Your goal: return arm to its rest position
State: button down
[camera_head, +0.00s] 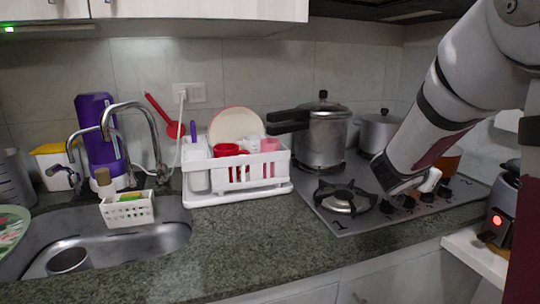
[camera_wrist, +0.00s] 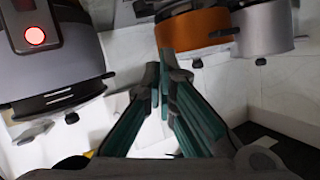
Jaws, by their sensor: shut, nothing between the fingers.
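My gripper (camera_wrist: 163,72) shows in the wrist view with its dark green fingers brought together at the tips and nothing between them. It hangs over a pale surface, apart from the things around it. In the head view my arm (camera_head: 440,110) comes down from the upper right, and its lower bend is in front of the stove's right side. I cannot make out the gripper's fingers in the head view.
A grey appliance with a red light (camera_wrist: 50,50) stands left of my gripper; the head view shows it at right (camera_head: 500,215). An orange pot (camera_wrist: 190,32) and silver pot (camera_wrist: 265,28) are beyond. The stove (camera_head: 345,222) holds a pressure cooker (camera_head: 322,140). The front counter (camera_head: 235,240) is clear.

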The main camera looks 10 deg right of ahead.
jog(key=w+a+r+n+t+y, duration=0.1)
jog(key=w+a+n+t+y, duration=0.3)
jog(key=a, duration=0.6)
jog(key=s+a+n+g+y, duration=0.1)
jog(key=s+a+n+y, duration=0.3)
jog(key=a, duration=0.6)
jog(key=s+a+n+y, duration=0.3)
jog(key=s+a+y, duration=0.3)
jog(key=a, duration=0.4)
jog(key=s+a+f+n+g+h, duration=0.1)
jog(key=s+f+n+g, duration=0.2)
jog(key=s, duration=1)
jog(key=s+a+f+n+g+h, duration=0.1)
jog(key=s+f+g, duration=0.3)
jog(key=s, duration=0.9)
notch_tip(320, 180, up, 18)
jog(key=t+p, duration=0.1)
jog(key=p, duration=1.4)
jog(key=shift+w+f+t+y, duration=0.2)
jog(key=shift+w+t+y, duration=0.1)
